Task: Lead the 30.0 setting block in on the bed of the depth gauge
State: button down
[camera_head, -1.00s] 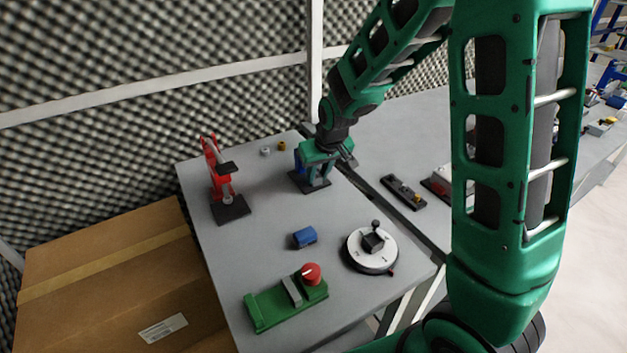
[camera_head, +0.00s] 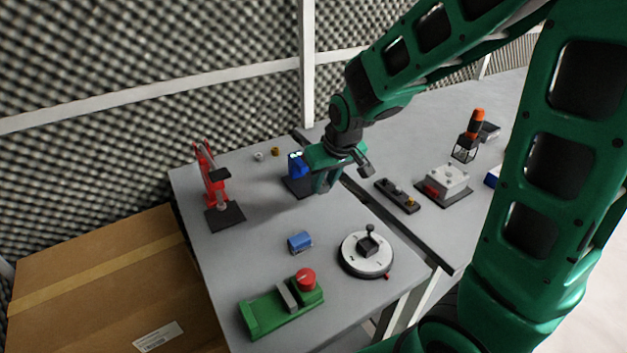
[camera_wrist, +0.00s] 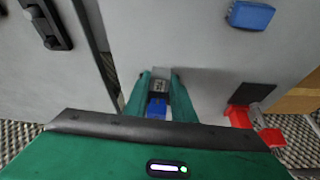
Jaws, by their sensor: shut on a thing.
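The gauge that I take for the depth gauge (camera_head: 297,167) is a blue upright with a small lit display on a dark base, at the back of the near table. My gripper (camera_head: 322,187) is just right of it, partly in front of it. In the wrist view my gripper (camera_wrist: 160,79) is shut on a small grey block with dark marks (camera_wrist: 158,87), which I take for the 30.0 setting block; its number is too small to read surely. A blue part (camera_wrist: 157,109) shows behind it between the fingers. Whether the block touches the gauge bed is hidden.
A red stand (camera_head: 214,186) is to the left. A black strip fixture (camera_head: 397,195) lies right, across the table gap.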

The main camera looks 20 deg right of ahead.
jog(key=s+r, duration=0.3)
jog(key=s, duration=0.3)
jog(key=shift+n, duration=0.5)
jog(key=w+f, duration=0.1)
jog(key=w, duration=0.1)
jog(key=w+f, duration=0.2)
jog(key=w, duration=0.1)
jog(key=w+f, duration=0.1)
jog(key=w, duration=0.2)
jog(key=shift+f, duration=0.35)
